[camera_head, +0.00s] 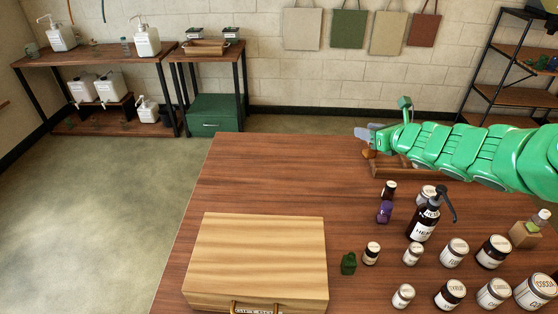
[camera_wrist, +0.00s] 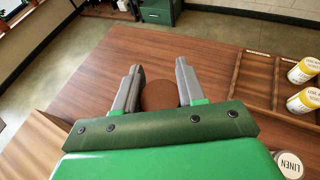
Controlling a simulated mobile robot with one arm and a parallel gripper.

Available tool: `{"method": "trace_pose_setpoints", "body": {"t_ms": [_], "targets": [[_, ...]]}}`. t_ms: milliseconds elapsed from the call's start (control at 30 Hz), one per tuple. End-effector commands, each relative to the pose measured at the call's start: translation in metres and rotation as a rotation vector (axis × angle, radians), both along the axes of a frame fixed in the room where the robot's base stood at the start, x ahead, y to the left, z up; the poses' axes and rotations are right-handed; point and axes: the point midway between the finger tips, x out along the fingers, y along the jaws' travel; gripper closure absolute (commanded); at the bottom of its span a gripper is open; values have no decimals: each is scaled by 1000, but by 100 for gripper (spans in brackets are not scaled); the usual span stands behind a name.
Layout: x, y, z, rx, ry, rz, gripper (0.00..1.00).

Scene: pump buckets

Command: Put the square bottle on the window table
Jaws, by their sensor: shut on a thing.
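My gripper (camera_head: 365,134) is over the far part of the wooden table (camera_head: 270,170), at the end of the green arm reaching in from the right. In the wrist view its grey fingers (camera_wrist: 159,90) are closed on a brown thing with a round face (camera_wrist: 159,96). An orange-brown piece (camera_head: 369,153) shows just under the gripper in the head view. I cannot tell if the held thing is the square bottle, as its sides are mostly hidden. I cannot tell for sure which table is the window table.
A light wooden case (camera_head: 258,255) lies at the table's front. Several jars, a dark pump bottle (camera_head: 425,220), a purple bottle (camera_head: 384,212) and a green bottle (camera_head: 348,263) stand to the right. A bench (camera_head: 95,62) with white pump containers stands far left. Open floor (camera_head: 100,200) lies between.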

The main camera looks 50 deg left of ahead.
Motion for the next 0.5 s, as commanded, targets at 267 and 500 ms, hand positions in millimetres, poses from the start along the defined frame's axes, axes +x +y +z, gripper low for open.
{"method": "trace_pose_setpoints", "body": {"t_ms": [267,500], "targets": [[-36,37,-2,-8,7,43,92],[-38,39,-27,-7,11,46,92]]}}
